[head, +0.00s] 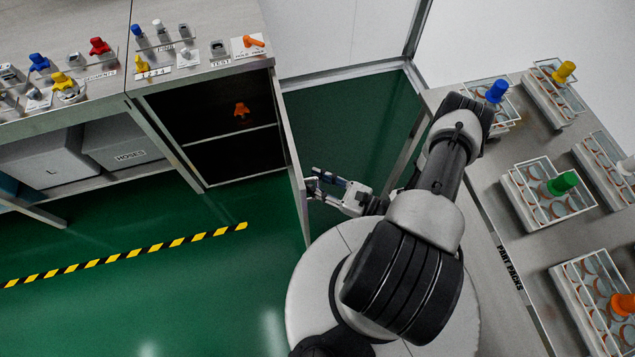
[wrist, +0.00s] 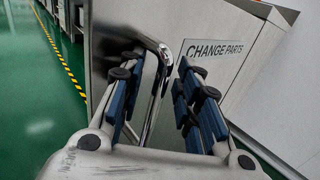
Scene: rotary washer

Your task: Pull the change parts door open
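The change parts door (head: 292,150) stands swung open, seen almost edge-on in the head view. The dark cabinet inside (head: 225,120) shows to its left. In the wrist view the door's grey face (wrist: 225,30) carries a "CHANGE PARTS" label (wrist: 213,55) and a chrome bar handle (wrist: 160,75). My gripper (head: 318,184) is at the right side of the door. In the wrist view my gripper (wrist: 162,98) is open, with blue-padded fingers on either side of the handle and gaps showing. Whether either finger touches the handle is not clear.
An orange part (head: 241,110) is inside the cabinet. The bench top (head: 215,58) above it holds small coloured parts. A part packs table (head: 490,190) with several trays stands close to my arm's right. Green floor (head: 190,290) is clear left of the door, with a yellow-black stripe (head: 130,253).

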